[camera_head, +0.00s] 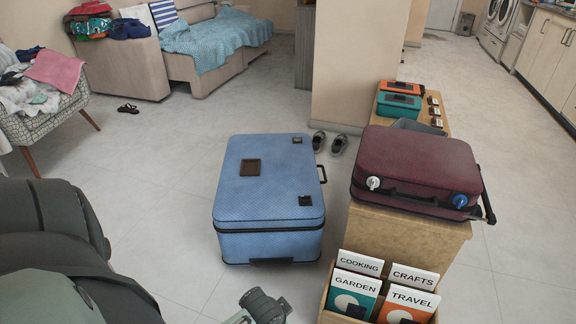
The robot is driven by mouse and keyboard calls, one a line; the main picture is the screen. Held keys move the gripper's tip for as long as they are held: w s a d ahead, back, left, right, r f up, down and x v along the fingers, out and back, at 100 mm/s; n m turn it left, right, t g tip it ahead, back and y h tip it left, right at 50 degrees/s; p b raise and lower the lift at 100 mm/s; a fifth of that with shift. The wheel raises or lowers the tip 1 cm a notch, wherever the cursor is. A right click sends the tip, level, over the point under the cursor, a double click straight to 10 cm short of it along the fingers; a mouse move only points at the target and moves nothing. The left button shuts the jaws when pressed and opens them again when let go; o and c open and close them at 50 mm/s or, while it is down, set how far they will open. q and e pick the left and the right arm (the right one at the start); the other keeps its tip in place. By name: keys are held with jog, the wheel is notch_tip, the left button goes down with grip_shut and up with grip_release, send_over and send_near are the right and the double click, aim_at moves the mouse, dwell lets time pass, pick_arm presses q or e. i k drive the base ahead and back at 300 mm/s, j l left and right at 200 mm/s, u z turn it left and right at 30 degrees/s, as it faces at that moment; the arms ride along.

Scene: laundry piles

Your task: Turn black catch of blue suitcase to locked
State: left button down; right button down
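The blue suitcase (266,192) lies flat on the floor in the middle of the head view, lid closed. I cannot make out how either is turned. A dark brown square patch (250,167) is on the lid's left part. A black handle (322,173) is on its right side. Neither gripper's fingers show. Parts of my own arms fill the lower left and show at the bottom centre, clear of the suitcase.
A maroon suitcase (418,165) lies on a wooden stand (408,234) to the right, with a book box (334,317) before it. Orange (402,87) and teal (399,104) cases lie behind. Shoes (339,144) stand near the pillar (357,66). Floor left of the blue suitcase is clear.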

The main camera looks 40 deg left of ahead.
aim_at(305, 199)
jog(key=i+l+u, duration=0.1)
jog(key=l+u, duration=0.95)
jog(key=i+j, duration=0.05)
jog(key=j, duration=0.05)
